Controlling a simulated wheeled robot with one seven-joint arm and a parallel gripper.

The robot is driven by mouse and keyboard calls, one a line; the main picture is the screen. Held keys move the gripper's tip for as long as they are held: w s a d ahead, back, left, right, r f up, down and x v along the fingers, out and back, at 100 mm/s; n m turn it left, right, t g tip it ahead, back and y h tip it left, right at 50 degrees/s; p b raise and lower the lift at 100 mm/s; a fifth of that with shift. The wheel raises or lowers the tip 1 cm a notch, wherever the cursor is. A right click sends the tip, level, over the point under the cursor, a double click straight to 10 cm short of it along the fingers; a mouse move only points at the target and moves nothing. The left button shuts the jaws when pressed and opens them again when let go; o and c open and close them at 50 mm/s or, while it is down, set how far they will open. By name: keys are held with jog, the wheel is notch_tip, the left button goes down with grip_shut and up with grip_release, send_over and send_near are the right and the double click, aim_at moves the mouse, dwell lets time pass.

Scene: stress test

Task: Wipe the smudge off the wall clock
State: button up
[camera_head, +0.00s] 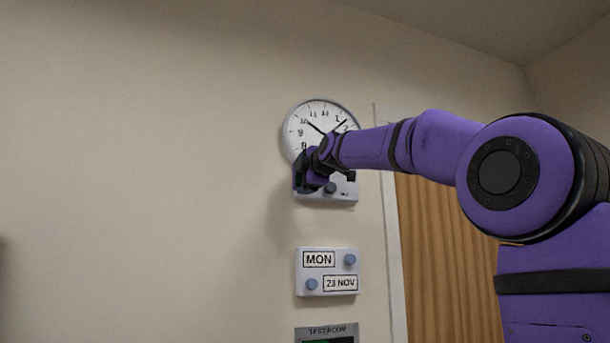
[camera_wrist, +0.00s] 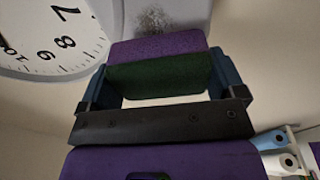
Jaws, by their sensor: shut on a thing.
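The round white wall clock (camera_head: 304,118) with a grey rim hangs on the wall; my gripper (camera_head: 310,172) and arm cover its lower part. Part of its face shows at upper left in the wrist view (camera_wrist: 40,30). A dark speckled smudge (camera_wrist: 153,18) is on a pale box (camera_wrist: 190,10) beside the clock in that view; the box (camera_head: 345,195) sits just below the clock in the head view. My gripper (camera_wrist: 160,68) is shut on a sponge (camera_wrist: 160,45), purple with a dark green side. The sponge is close to the smudge; I cannot tell whether it touches the box.
A day-and-date panel (camera_head: 327,283) with two knobs hangs below, and a dark-screened panel (camera_head: 325,333) below that. A wooden door (camera_head: 440,250) with a white frame (camera_head: 392,220) stands to the right. The wall at left is bare. Blue and white rolls (camera_wrist: 277,163) show at lower right.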

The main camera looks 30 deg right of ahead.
jog(key=shift+w+d, duration=0.3)
jog(key=shift+w, duration=0.6)
dwell(0.4)
jog(key=d, duration=0.2)
jog(key=s+d, duration=0.1)
jog(key=d, duration=0.1)
jog(key=shift+s, duration=0.1)
jog(key=shift+a, duration=0.15)
jog(key=shift+w+a+f, duration=0.1)
jog(key=shift+w+a, duration=0.15)
jog(key=shift+a, duration=0.4)
jog(key=shift+w+a+r, duration=0.1)
jog(key=shift+w+a, duration=0.2)
jog(key=shift+a, duration=0.3)
jog(key=shift+w+a+f, duration=0.1)
jog(key=shift+w+a, duration=0.15)
jog(key=shift+a, duration=0.4)
